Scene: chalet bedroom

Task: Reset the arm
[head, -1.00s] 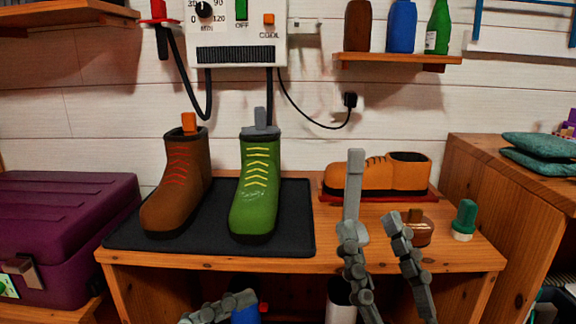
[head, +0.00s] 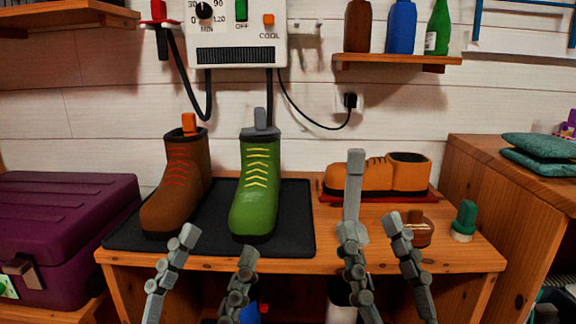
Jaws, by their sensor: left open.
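My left gripper (head: 216,245) is at the front edge of the table, in front of the two boots. Its fingers are apart and nothing is between them. My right gripper (head: 373,225) is at the table's front right, with its fingers apart and no object visible between them. A grey upright post (head: 354,184) rises just behind its left finger; I cannot tell whether they touch. A brown boot (head: 176,187) with red laces and a green boot (head: 257,192) with yellow laces stand upright on a black mat (head: 291,230).
An orange shoe (head: 361,178) sits on a red base at the table's back right. A brown bottle (head: 419,229) and a green-capped bottle (head: 464,221) stand near the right gripper. A purple case (head: 75,225) is at left, a wooden cabinet (head: 480,170) at right.

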